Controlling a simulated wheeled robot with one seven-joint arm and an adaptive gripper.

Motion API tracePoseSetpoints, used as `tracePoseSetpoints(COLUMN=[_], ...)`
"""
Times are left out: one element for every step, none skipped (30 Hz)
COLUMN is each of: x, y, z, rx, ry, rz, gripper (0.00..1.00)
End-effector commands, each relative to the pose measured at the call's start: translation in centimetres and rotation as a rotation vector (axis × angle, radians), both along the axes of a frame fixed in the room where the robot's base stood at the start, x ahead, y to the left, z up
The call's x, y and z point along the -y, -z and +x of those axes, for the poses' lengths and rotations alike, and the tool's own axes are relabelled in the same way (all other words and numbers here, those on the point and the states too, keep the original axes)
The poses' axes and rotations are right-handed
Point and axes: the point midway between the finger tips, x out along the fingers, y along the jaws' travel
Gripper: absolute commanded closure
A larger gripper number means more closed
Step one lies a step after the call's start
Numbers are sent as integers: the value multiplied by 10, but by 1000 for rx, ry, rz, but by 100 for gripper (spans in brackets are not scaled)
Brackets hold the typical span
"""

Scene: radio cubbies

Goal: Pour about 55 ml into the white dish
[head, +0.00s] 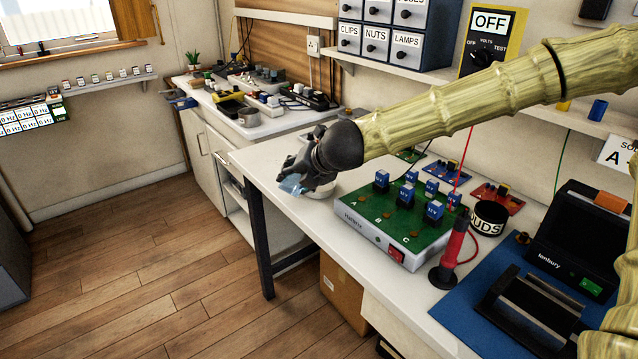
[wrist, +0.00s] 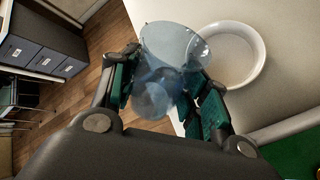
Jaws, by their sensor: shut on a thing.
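The white dish (wrist: 262,62) stands on the white bench, right of my gripper in the wrist view. In the head view the dish (head: 322,193) is mostly hidden behind my gripper. My gripper (wrist: 166,92) is shut on a clear bluish beaker (wrist: 175,42). The beaker also shows in the head view (head: 291,186), tilted, by the bench's left edge. In the wrist view its wide mouth is close to the dish's rim and overlaps it in the picture. I cannot tell how much liquid is in the beaker or the dish.
A green circuit board unit (head: 395,225) with blue blocks sits right of the dish. A red probe in a stand (head: 452,245), a black labelled tub (head: 488,218) and a blue mat (head: 470,305) lie farther right.

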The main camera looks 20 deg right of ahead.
Motion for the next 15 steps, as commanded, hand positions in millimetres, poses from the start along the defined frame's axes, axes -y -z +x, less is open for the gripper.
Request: tracePoseSetpoints(x=[-1,-1,-1,-1,-1,-2,-2,-2,-3,-3,-4,-5,-6,-6,-7], y=[3,3,3,3,3,3,3,3,4,5,6,7,8,9,10], z=[0,0,0,0,0,-1,-1,-1,-1,-1,-2,-2,-3,-3,-3], rx=[8,13,21,27,34,44,51,59,68,71,75,81,85,89,96], ry=[0,0,-1,0,0,0,0,1,0,0,0,0,-1,0,0], rz=[-13,-22,-35,-46,-58,-74,-87,-101,-117,-123,-132,-141,-149,-157,-167], gripper=[81,81,81,81,81,81,81,81,81,81,81,81,81,81,81])
